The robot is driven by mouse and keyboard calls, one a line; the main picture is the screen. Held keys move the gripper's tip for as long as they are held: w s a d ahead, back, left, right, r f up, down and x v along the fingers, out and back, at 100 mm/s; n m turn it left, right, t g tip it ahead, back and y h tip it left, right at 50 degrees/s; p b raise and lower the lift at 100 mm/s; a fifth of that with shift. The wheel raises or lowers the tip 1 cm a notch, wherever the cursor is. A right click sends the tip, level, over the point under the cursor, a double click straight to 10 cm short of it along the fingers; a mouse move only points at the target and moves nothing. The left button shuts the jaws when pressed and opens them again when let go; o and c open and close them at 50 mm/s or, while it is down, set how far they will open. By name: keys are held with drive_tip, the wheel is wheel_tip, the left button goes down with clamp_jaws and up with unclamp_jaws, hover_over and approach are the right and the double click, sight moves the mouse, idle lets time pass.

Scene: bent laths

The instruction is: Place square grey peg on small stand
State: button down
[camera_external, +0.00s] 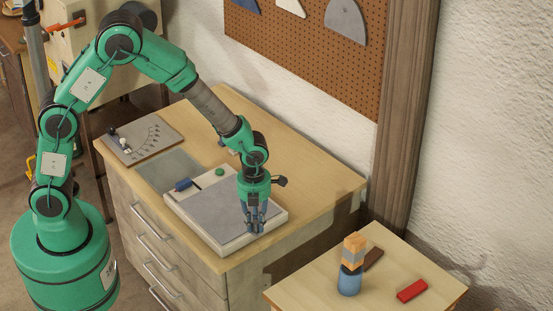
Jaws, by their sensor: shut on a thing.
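My gripper (256,226) points down over the right front part of a shallow white-rimmed tray (227,248) with a grey floor, on the wooden cabinet. It is shut on a small grey piece, which looks like the square grey peg; the fingers hide most of it. I cannot tell whether it touches the tray floor. A small low wooden stand or table (308,289) is at the lower right, apart from my gripper. On it stands a blue cylinder (349,284) with orange, grey and dark blocks stacked on top.
A red block (412,290) and a dark brown block (373,259) lie on the small stand. A blue-handled tool (183,185) and a green disc (219,171) are at the tray's back. A board with a dial-like marking (145,139) lies at the cabinet's far left.

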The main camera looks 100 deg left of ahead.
drive_tip(key=d+m+b, duration=0.1)
drive_tip(key=d+m, duration=0.1)
drive_tip(key=d, duration=0.8)
wheel_tip(320, 180, down, 11)
drive_tip(key=shift+a, duration=0.4)
drive_tip(key=shift+w, duration=0.1)
hover_over(304, 286)
drive_tip(key=shift+f+b, duration=0.35)
drive_tip(key=shift+f, duration=0.4)
drive_tip(key=shift+f, duration=1.75)
drive_tip(key=shift+f+b, duration=0.1)
drive_tip(key=shift+b, duration=0.2)
